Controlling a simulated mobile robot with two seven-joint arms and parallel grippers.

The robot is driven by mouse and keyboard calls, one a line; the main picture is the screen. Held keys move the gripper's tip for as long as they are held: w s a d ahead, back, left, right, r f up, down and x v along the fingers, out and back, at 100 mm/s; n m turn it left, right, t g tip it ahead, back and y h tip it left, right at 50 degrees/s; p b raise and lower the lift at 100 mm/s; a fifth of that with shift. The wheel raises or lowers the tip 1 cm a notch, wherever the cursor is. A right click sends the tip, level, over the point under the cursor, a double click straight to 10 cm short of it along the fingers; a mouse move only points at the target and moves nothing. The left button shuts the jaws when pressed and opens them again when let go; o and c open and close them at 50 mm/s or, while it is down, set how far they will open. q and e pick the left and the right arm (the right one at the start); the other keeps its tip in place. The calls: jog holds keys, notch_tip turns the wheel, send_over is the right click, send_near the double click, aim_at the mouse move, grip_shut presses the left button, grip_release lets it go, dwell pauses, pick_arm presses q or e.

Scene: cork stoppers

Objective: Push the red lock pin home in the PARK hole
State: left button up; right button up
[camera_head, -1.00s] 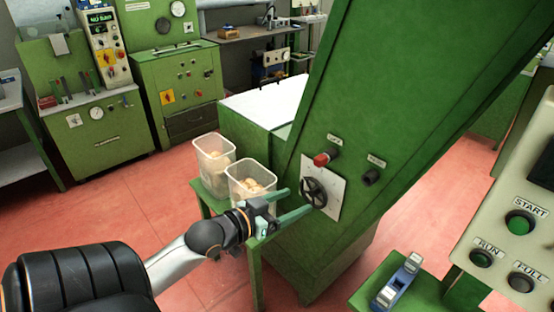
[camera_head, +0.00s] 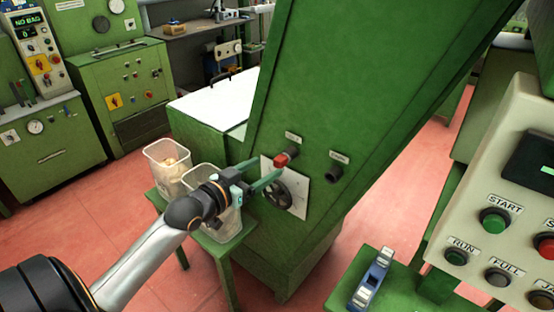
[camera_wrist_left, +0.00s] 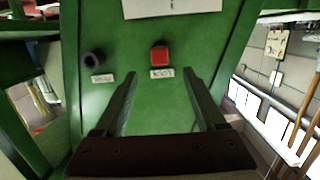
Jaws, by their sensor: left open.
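The red lock pin (camera_head: 281,160) sticks out of the left of two dark sockets on the sloping green machine face. It also shows in the left wrist view (camera_wrist_left: 160,55), above a small label that seems to read LOCK upside down. The other socket (camera_head: 335,173), to its right, looks empty; its label is too small to read surely. It shows at the left in the wrist view (camera_wrist_left: 94,60). My left gripper (camera_head: 268,167) is open and empty. Its fingertips are close to the red pin, which lies ahead between them in the wrist view; contact is not visible. My right gripper is not seen.
A black handwheel (camera_head: 279,193) on a white plate (camera_head: 299,201) sits just below the pin. Two clear bins (camera_head: 166,178) stand on a green stand left of the machine. A button panel (camera_head: 495,185) and a blue-grey device (camera_head: 372,278) are at the right.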

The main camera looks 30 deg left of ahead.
aim_at(276, 161)
pick_arm(q)
jog(key=w, duration=0.4)
jog(key=w+f, duration=0.1)
jog(key=w, duration=0.1)
jog(key=shift+w+d, duration=0.25)
grip_shut()
dwell(0.4)
